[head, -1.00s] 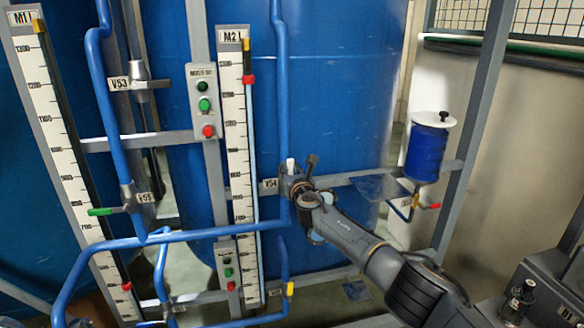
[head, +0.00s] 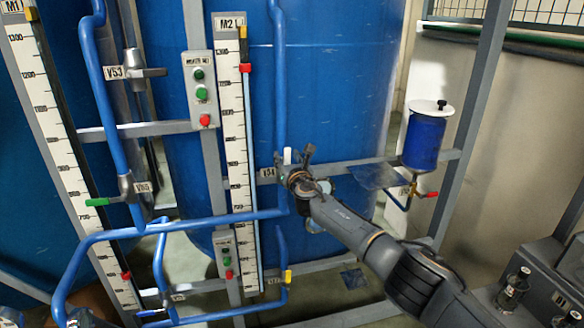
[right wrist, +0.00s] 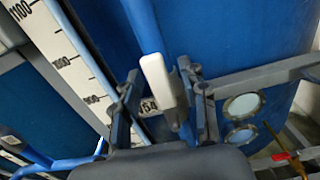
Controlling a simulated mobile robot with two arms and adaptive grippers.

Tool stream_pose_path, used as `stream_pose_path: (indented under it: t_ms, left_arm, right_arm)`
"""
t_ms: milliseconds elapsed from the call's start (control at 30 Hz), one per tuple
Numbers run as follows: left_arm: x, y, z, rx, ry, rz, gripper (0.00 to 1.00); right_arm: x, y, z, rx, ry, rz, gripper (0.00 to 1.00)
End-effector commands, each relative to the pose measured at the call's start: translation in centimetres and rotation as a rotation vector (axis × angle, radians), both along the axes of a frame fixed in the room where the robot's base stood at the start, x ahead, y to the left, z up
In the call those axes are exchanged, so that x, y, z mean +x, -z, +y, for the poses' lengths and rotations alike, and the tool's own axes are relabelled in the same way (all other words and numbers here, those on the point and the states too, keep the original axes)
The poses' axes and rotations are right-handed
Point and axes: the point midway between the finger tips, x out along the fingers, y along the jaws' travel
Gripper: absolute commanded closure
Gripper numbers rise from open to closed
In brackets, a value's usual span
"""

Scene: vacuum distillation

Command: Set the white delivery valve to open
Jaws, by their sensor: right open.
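The white valve handle (head: 287,156) stands upright by the V54 label (head: 267,172), on the blue vertical pipe to the right of the M2 scale. My right gripper (head: 294,162) is at this valve, its jaws open. In the right wrist view the white handle (right wrist: 156,78) stands between the two spread fingers of the gripper (right wrist: 161,100), with a gap visible to the right finger. Its lower end and the valve body are mostly hidden by my gripper. I do not make out my left gripper.
The valve with the green handle (head: 97,202) is to the left, with valve V53 (head: 140,72) above it. A button box (head: 202,90) sits left of the M2 scale (head: 236,150). A blue pot (head: 425,142) with a red-handled valve stands at the right. Large blue tanks stand behind.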

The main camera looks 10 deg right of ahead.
Motion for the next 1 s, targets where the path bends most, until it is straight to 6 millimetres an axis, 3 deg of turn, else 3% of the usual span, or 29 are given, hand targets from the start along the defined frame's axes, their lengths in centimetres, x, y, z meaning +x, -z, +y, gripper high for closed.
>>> stream_pose_path:
  t_ms: [367,1000]
  left_arm:
    - [0.0,0.0,-0.2,-0.003,0.000,0.000,0.60]
    - [0.1,0.0,-0.3,-0.003,0.000,0.000,0.60]
  right_arm:
    - [-3.3,0.1,-0.1,0.000,-0.003,0.002,0.57]
    - [-11.1,0.2,-0.4,0.000,-0.002,0.004,0.57]
